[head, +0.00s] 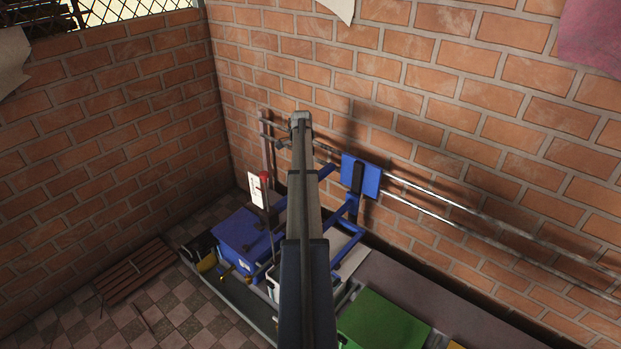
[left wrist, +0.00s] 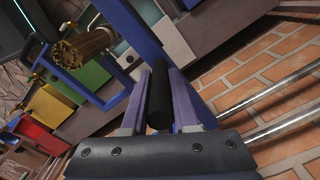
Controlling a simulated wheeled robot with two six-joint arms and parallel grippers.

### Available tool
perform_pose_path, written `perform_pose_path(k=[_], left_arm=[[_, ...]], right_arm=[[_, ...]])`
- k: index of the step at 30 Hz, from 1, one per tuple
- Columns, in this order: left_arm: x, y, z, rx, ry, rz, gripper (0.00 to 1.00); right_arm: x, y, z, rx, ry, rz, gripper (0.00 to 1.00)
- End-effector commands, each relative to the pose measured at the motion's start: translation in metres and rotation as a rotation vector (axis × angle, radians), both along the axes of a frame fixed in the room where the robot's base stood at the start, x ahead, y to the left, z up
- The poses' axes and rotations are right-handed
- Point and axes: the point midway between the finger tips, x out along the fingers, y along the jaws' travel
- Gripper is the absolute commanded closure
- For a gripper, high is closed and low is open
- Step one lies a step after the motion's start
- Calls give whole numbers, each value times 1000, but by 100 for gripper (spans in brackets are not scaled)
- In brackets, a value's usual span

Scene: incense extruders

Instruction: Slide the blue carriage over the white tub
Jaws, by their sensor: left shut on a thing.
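The blue carriage (head: 372,176) hangs on two metal rails along the brick wall, and its blue frame reaches down and outward. In the left wrist view my left gripper (left wrist: 160,92) is shut on the carriage's black handle (left wrist: 159,104). My arm fills the middle of the head view and hides that gripper. The white tub (head: 349,262) lies between a blue tub and a green one, partly hidden by my arm and the frame. The lower frame appears above it in the head view; exact alignment is unclear. My right gripper is not in view.
The blue tub (head: 241,236) stands left of the white tub and the green tub (head: 384,322) right of it. A white sign (head: 257,190) stands left of my arm. The rails (head: 480,219) run clear to the right.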

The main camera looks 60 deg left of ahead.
Motion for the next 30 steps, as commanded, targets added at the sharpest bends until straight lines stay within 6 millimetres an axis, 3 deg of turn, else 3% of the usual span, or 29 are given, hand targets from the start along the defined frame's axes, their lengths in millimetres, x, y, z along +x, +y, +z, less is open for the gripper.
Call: perform_pose_path(k=[9,26,27,30], left_arm=[[-9,27,0,2,-2,0,100],[-12,32,0,0,-3,-1,100],[-12,32,0,0,-3,-1,72],[-12,32,0,1,-2,-1,60]], right_arm=[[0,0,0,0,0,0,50],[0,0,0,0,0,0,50],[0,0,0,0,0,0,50],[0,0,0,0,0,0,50]])
